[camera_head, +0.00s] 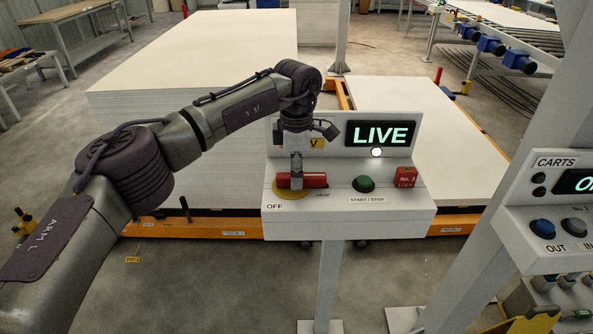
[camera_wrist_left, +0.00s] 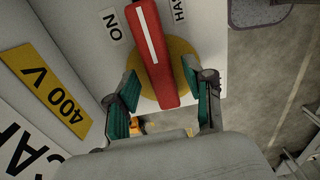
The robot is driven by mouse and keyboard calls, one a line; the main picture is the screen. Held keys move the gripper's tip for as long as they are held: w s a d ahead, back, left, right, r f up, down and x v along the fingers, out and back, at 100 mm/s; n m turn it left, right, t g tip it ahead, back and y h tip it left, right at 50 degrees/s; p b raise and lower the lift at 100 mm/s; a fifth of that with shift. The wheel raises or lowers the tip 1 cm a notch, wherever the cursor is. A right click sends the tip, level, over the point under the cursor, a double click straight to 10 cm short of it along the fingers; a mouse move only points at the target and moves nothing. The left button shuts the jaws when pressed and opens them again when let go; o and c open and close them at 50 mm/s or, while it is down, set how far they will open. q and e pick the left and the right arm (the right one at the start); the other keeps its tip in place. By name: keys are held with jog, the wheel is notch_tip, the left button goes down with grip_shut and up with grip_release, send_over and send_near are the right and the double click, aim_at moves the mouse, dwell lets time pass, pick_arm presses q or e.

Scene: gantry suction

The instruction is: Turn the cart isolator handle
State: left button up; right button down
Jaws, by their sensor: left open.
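The red isolator handle (camera_head: 315,180) sits on a yellow disc (camera_head: 291,194) on the white sloped console (camera_head: 410,205). It lies crosswise in the head view, near an OFF label. In the left wrist view the handle (camera_wrist_left: 156,55) shows a white stripe and an ON label beside it. My left gripper (camera_head: 296,184) is over the handle's left part. In the wrist view my left gripper (camera_wrist_left: 164,95) has its green-padded fingers open, one on each side of the handle, with gaps visible. The display (camera_head: 380,134) reads LIVE. My right gripper is not in view.
A green START/STOP button (camera_head: 363,184) and a red lock block (camera_head: 404,177) are to the handle's right. A second console (camera_head: 558,215) stands at the right. Large stacks of white boards (camera_head: 200,50) lie behind. Open floor (camera_head: 210,290) shows at lower left.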

pick_arm(q)
jog(key=shift+r, duration=0.1)
notch_tip(320, 180, up, 12)
dwell(0.4)
